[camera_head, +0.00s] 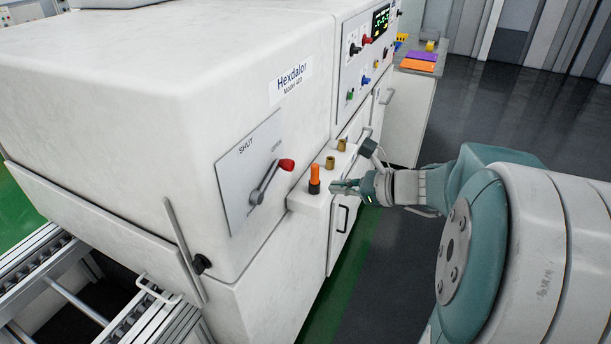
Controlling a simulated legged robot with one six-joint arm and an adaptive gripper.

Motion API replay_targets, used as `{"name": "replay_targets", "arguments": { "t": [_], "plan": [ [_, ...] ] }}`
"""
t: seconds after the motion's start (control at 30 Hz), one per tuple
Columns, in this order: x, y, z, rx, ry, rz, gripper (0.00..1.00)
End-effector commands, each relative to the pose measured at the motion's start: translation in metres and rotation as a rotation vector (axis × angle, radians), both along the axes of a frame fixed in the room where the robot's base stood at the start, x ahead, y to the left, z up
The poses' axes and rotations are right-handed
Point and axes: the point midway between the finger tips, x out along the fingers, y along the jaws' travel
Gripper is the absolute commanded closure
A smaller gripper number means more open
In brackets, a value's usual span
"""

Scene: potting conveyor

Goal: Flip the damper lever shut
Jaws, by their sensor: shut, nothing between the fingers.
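The damper lever (265,183) is a grey arm with a red knob (287,164) at its upper right end. It is mounted on a light grey plate (232,192) on the white machine's side. The lever slants up to the right, away from the SHUT label. My gripper (337,186) is shut and empty, right of and slightly below the red knob, apart from it. Its tips are close to an orange-topped post; I cannot tell whether they touch.
A small white shelf (307,199) bears the orange-and-black post (314,180) and brass pieces (330,162) between my gripper and the lever. A control panel (364,58) with knobs is beyond. A roller conveyor (40,262) is at lower left. Open floor lies right.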

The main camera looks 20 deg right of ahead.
Motion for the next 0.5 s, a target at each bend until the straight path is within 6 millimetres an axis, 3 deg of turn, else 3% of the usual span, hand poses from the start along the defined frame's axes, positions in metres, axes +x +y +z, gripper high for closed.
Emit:
{"name": "replay_targets", "arguments": {
  "t": [0.5],
  "plan": [
    [0.06, 0.048, -0.033, 0.0, 0.003, 0.005, 1.0]
  ]
}}
